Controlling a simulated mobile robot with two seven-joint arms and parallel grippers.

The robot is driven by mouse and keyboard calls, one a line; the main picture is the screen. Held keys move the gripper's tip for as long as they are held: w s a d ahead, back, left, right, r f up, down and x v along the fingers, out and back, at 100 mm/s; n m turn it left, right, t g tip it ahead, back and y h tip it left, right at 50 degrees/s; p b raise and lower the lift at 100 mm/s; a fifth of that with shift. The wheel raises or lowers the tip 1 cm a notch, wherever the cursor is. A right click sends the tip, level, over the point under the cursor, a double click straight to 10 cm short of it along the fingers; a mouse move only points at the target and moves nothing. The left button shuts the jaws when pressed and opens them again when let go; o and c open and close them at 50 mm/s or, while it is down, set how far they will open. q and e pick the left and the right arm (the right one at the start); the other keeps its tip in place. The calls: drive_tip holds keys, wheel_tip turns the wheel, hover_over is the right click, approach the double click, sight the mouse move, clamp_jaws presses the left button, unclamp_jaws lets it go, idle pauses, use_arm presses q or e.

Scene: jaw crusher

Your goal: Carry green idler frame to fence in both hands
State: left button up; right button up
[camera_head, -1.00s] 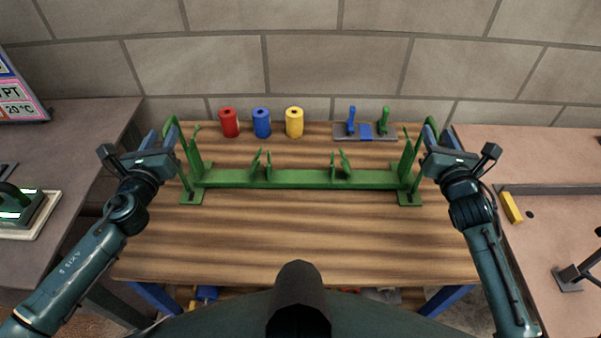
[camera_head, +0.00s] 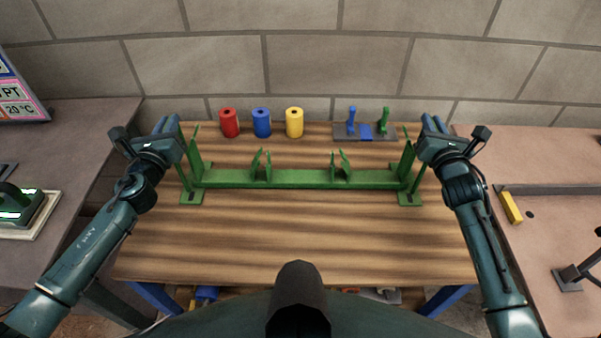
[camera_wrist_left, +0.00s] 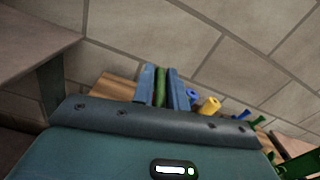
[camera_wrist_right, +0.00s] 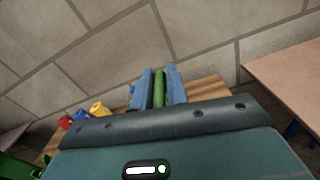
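The green idler frame (camera_head: 300,179) stands across the wooden table, its feet on the table top and its upright ends at left and right. My left gripper (camera_head: 168,126) is at the frame's left end, and my right gripper (camera_head: 431,125) is at its right end. In the left wrist view a green bar of the frame (camera_wrist_left: 160,88) lies between the blue fingers, with no clear gap. In the right wrist view another green bar (camera_wrist_right: 158,88) lies between the fingers in the same way. The grippers hide the tops of the frame's ends. No fence is recognisable.
Red (camera_head: 229,122), blue (camera_head: 261,122) and yellow (camera_head: 294,122) rollers stand at the back of the table. A grey plate with blue and green parts (camera_head: 365,131) lies to their right. Side tables flank the wooden table (camera_head: 300,240), whose front half is clear.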

use_arm(q)
clamp_jaws()
use_arm(e)
clamp_jaws()
idle(0.6)
